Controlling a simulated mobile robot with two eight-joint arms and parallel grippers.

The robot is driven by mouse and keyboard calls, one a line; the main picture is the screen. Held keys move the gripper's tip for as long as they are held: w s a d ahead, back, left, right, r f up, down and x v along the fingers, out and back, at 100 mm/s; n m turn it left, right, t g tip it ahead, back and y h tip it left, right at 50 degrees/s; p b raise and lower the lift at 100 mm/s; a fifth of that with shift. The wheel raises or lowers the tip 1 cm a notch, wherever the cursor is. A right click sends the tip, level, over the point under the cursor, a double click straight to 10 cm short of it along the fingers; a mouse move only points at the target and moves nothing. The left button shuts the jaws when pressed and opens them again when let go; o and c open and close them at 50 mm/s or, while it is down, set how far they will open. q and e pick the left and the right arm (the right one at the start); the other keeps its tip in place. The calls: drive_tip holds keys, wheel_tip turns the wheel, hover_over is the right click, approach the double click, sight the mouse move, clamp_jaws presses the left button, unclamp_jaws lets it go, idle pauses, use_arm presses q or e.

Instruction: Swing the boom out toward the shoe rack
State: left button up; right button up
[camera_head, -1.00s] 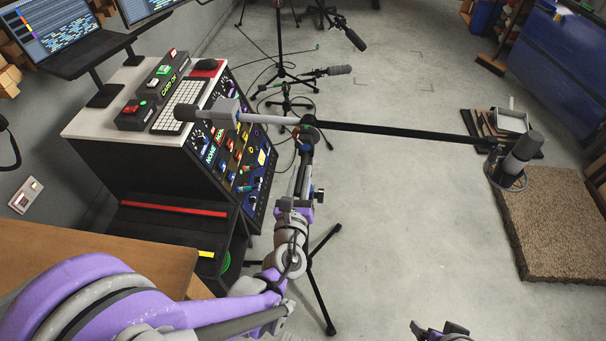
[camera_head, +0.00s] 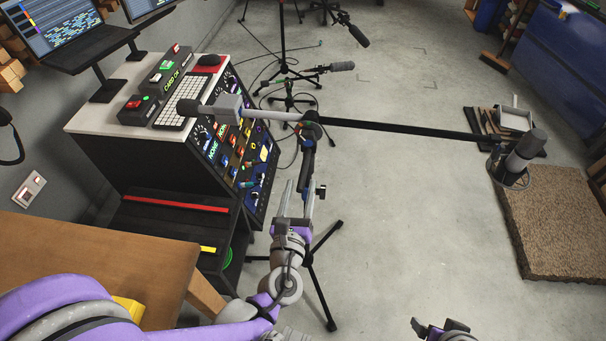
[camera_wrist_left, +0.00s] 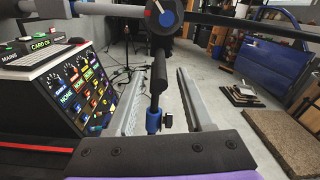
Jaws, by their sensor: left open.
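The boom (camera_head: 400,128) is a long dark bar lying nearly level across a stand. A grey clamp and dark counterweight (camera_head: 205,107) are at its left end, and a microphone (camera_head: 524,150) is at its right end. It pivots on a round knob (camera_head: 310,126), also seen in the left wrist view (camera_wrist_left: 163,17). My left gripper (camera_head: 298,185) is open below the pivot. In the left wrist view, the stand's upright (camera_wrist_left: 157,85) appears between its fingers. My right gripper (camera_head: 440,329) is only partly visible at the bottom edge. I cannot say for certain which thing is the shoe rack.
A mixing console (camera_head: 232,150) stands left of the boom stand, under the counterweight end. A wooden table (camera_head: 100,255) is at lower left. Low slatted wood with a white tray (camera_head: 515,119) and a brown mat (camera_head: 555,220) lie at right. Open floor spans the middle.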

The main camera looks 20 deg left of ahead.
use_arm(q)
drive_tip(key=v, duration=0.5)
drive_tip(key=shift+s, duration=0.2)
drive_tip(key=s+a+n+g+y+p, duration=0.1)
drive_tip(key=a+n+g+p, duration=0.25)
drive_tip(key=n, duration=0.55)
drive_tip(key=s+a+n+g+p, duration=0.25)
drive_tip(key=a+n+g, duration=0.2)
drive_tip(key=n, duration=0.45)
drive_tip(key=s+d+r+n+g+h+p, duration=0.4)
drive_tip(key=d+n, duration=0.4)
drive_tip(key=n, duration=0.4)
drive_tip(key=shift+r+n+h+p, duration=0.2)
drive_tip(key=shift+n+h+p, duration=0.2)
drive_tip(key=shift+h+p, duration=0.45)
